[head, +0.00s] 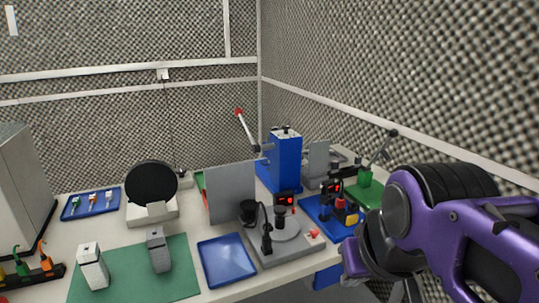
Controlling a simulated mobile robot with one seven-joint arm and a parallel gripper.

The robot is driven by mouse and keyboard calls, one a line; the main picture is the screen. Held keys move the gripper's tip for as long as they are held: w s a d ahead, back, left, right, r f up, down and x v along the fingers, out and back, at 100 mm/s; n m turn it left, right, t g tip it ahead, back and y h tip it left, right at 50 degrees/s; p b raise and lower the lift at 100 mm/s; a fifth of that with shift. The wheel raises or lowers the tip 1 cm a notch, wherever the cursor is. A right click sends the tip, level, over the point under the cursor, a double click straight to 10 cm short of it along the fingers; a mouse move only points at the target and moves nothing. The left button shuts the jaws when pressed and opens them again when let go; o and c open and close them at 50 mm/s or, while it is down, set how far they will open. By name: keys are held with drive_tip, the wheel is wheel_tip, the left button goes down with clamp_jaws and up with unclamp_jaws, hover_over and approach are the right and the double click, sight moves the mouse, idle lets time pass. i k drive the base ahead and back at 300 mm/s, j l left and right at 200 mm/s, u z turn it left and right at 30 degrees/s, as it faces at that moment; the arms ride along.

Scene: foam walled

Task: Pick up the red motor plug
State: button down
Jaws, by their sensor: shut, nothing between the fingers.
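I cannot single out the red motor plug for sure. Small plugs with coloured parts lie in a row in the blue tray (72,214) at the back left, and one of them looks reddish (92,197), but they are too small to tell apart. My gripper (352,268) is at the right, at the end of my purple arm, in front of the bench's right part and far from that tray. Its fingers are shut with nothing seen between them, and they are partly hidden by my arm.
A green mat (125,267) holds two grey-white devices. An empty blue tray (227,262) lies at the front middle. A grey fixture (285,252), a blue press (285,165), a blue base with red parts (325,222) and a round black disc (151,181) crowd the bench.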

sight(339, 203)
drive_tip(key=i+l, duration=0.15)
drive_tip(key=l, duration=0.2)
drive_tip(key=i+l, duration=0.2)
drive_tip(key=l, duration=0.2)
drive_tip(key=i+l+u, duration=0.1)
drive_tip(key=l, duration=0.25)
drive_tip(key=i+l, duration=0.2)
drive_tip(key=l, duration=0.2)
drive_tip(key=k+l+z, duration=0.1)
drive_tip(key=l, duration=0.15)
drive_tip(key=i+l+u, duration=0.2)
drive_tip(key=j, duration=0.3)
